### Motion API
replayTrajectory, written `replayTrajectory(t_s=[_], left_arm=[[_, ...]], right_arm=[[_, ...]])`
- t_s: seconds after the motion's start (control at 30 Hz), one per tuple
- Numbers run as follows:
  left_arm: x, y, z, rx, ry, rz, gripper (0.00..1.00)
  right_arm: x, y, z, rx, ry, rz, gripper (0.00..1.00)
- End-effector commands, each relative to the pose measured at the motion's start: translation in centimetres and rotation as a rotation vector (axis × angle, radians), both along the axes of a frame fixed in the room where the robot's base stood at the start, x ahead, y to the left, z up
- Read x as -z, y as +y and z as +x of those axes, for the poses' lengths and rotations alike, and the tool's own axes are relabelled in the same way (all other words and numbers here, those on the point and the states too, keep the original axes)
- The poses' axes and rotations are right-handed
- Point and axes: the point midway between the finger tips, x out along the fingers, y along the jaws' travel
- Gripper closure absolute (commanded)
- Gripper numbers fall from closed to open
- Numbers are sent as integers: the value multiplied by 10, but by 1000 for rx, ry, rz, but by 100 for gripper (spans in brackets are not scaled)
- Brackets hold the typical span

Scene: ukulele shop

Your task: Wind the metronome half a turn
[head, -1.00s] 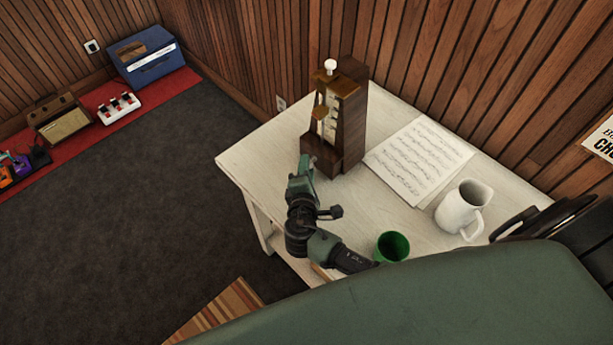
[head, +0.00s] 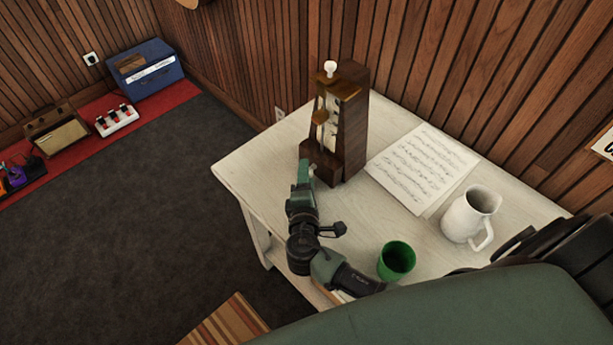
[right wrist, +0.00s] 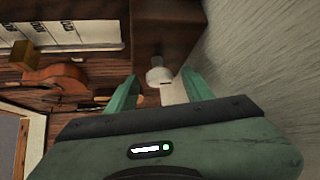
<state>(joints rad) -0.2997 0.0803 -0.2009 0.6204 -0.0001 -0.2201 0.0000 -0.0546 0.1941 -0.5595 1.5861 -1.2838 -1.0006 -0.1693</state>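The metronome (head: 352,140) is a tall dark wooden case standing upright at the back of the pale table, with a white knob on top (head: 330,68). In the right wrist view, its brown base (right wrist: 165,25) and scale (right wrist: 75,35) show sideways. A pale winding knob (right wrist: 158,74) sticks out of the base there. My right gripper (head: 303,166) is low at the metronome's front left; in the right wrist view its green fingers (right wrist: 160,84) are open, with the knob just ahead between their tips. Contact is not visible. My left gripper is not in view.
The pale table (head: 255,160) also holds sheet music (head: 422,165), a white pitcher (head: 468,215) and a green cup (head: 396,260), which is close to my right arm. A wood-slatted wall is behind. Amplifiers and pedals stand on a red strip at far left.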

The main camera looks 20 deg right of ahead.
Motion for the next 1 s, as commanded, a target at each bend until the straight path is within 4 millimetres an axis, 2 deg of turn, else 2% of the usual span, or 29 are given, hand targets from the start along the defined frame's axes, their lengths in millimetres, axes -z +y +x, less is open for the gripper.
replayTrajectory(t_s=[0.33, 0.7, 0.83, 1.0], left_arm=[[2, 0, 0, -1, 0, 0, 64], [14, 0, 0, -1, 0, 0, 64], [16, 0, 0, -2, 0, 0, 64], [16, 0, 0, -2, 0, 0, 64]], right_arm=[[0, 2, -5, -1, 0, 0, 49], [-10, 28, -56, 0, 1, 2, 49], [-13, 32, -66, 0, 1, 0, 49], [-15, 34, -69, 0, 0, -1, 49]])
